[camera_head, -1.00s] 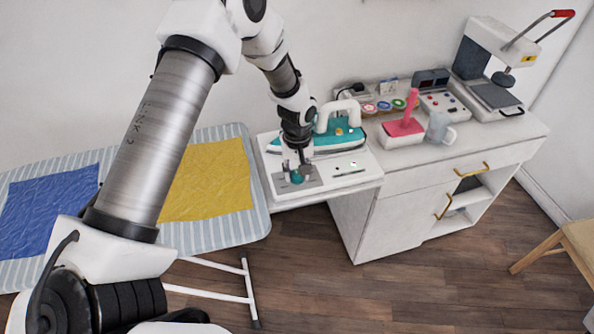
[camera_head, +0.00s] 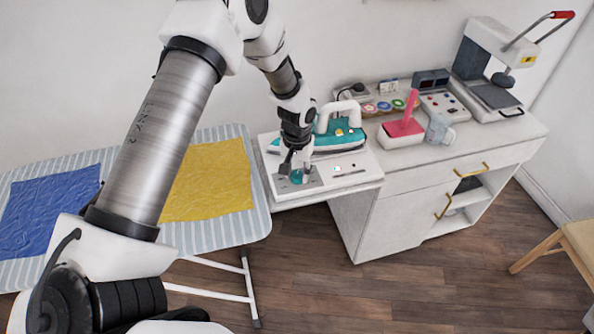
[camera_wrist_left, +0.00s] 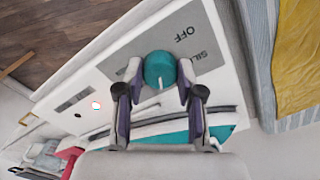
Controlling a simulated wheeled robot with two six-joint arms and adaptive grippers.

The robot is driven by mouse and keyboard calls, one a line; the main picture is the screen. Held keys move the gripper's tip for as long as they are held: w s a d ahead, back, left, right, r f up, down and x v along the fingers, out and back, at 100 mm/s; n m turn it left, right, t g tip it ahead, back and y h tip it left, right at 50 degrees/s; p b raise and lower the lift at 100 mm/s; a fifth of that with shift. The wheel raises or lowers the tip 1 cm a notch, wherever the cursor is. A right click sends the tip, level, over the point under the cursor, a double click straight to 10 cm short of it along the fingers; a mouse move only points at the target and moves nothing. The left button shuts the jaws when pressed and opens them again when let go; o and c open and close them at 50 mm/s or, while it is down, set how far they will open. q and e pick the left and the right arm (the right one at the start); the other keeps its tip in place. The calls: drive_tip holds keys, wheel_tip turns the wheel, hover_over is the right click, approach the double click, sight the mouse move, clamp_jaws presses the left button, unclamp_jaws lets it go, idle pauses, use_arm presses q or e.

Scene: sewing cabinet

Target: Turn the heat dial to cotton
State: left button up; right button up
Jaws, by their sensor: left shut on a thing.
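The heat dial is a round teal knob (camera_wrist_left: 160,70) with a white pointer mark, on a grey panel (camera_wrist_left: 205,45) of the white iron station (camera_head: 342,177). In the left wrist view the panel shows "OFF" and part of a word starting "SIL"; other labels are hidden. The knob also shows in the head view (camera_head: 297,177). My left gripper (camera_wrist_left: 158,78) is shut on the knob, one finger on each side. In the wrist view the pointer points down and slightly right, towards the palm. My right gripper is not in view.
A teal iron (camera_head: 340,140) with a white handle stands on the station behind the dial. A striped ironing board (camera_head: 255,210) is at the left.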

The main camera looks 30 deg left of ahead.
sight(298, 174)
use_arm(q)
drive_tip(key=m, duration=0.6)
drive_tip(key=shift+f, duration=0.15)
drive_tip(key=shift+m, duration=0.3)
drive_tip(key=o, duration=1.2)
drive_tip(key=shift+c, duration=0.2)
drive_tip(key=shift+w+f, duration=0.1)
drive_tip(key=shift+w, duration=0.15)
drive_tip(key=shift+s+r, duration=0.1)
drive_tip(key=shift+r, duration=0.15)
wheel_tip(298, 174, up, 12)
drive_tip(key=shift+f, duration=0.25)
